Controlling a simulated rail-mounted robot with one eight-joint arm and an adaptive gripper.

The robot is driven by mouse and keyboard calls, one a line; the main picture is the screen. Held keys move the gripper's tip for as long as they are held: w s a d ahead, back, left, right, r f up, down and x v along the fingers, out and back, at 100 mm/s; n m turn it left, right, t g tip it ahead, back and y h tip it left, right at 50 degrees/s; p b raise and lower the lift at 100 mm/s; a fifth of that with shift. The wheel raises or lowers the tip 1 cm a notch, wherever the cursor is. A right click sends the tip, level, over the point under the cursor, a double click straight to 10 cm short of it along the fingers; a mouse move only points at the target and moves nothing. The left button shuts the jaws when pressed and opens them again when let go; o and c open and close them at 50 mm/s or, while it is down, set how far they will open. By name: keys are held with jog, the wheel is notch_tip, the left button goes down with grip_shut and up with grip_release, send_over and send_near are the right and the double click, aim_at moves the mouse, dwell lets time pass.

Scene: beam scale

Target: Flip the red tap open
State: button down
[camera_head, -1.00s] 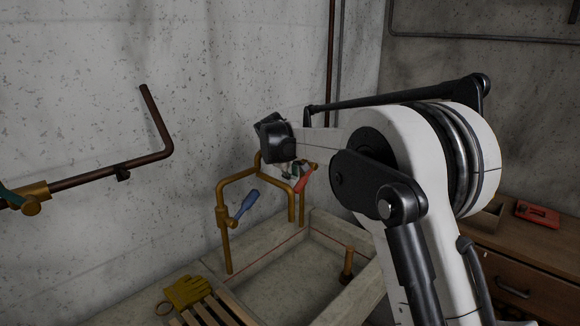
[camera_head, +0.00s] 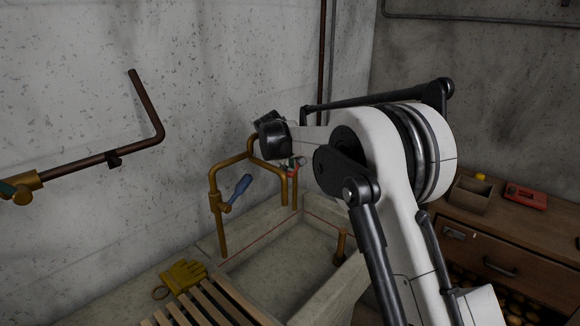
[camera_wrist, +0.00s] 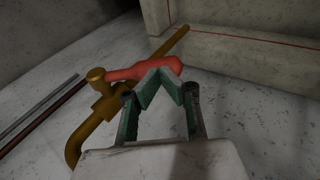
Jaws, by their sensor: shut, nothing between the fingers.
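The red tap handle (camera_wrist: 146,69) lies in front of my gripper in the wrist view, running from a brass valve (camera_wrist: 97,82) on a brass pipe towards the right. My gripper (camera_wrist: 166,76) is shut and empty, its green-grey fingertips meeting at the handle's near side. They overlap the handle in the picture; whether they touch it I cannot tell. In the head view the red handle (camera_head: 293,172) shows only as a small patch beneath my wrist, and my gripper (camera_head: 292,163) there is mostly hidden.
A blue tap handle (camera_head: 241,187) sits on the left brass pipe (camera_head: 217,205), above a concrete sink (camera_head: 262,232). A workbench (camera_head: 545,225) stands right.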

jog(key=shift+f+b, duration=0.3)
jog(key=shift+w+d+f+b, duration=0.15)
jog(key=shift+f+b, duration=0.3)
jog(key=shift+w+d+f+b, duration=0.1)
jog(key=shift+w+f+b, duration=0.05)
jog(key=shift+f+b, duration=0.3)
jog(key=b+x, duration=0.2)
jog(key=x, duration=0.1)
jog(key=shift+s+d, duration=0.2)
jog(key=shift+d, duration=0.05)
jog(key=shift+w+d+f+b, duration=0.55)
jog(key=shift+w+d+f, duration=0.05)
jog(key=shift+w, duration=0.15)
jog(key=shift+w+d+f+b, duration=0.55)
jog(key=shift+w+f, duration=0.05)
jog(key=shift+w, duration=0.15)
jog(key=shift+r, duration=0.1)
jog(key=v, duration=1.2)
jog(key=shift+d, duration=0.1)
